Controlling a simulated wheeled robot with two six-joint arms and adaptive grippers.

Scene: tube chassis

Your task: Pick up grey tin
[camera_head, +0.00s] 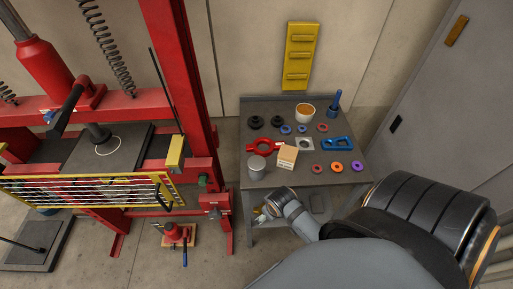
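The grey tin (257,166) is a small upright cylinder at the left front part of the grey work table (250,118). My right arm comes in from the lower right. Its gripper (264,212) is by the table's front edge, below and apart from the tin in the picture. The fingers are too small and partly hidden to tell whether they are open or shut. My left gripper is not in view.
Farther back are a tub (305,112), a blue tool (335,103), a blue block (338,143) and several coloured rings. A red press frame (191,90) stands left of the table.

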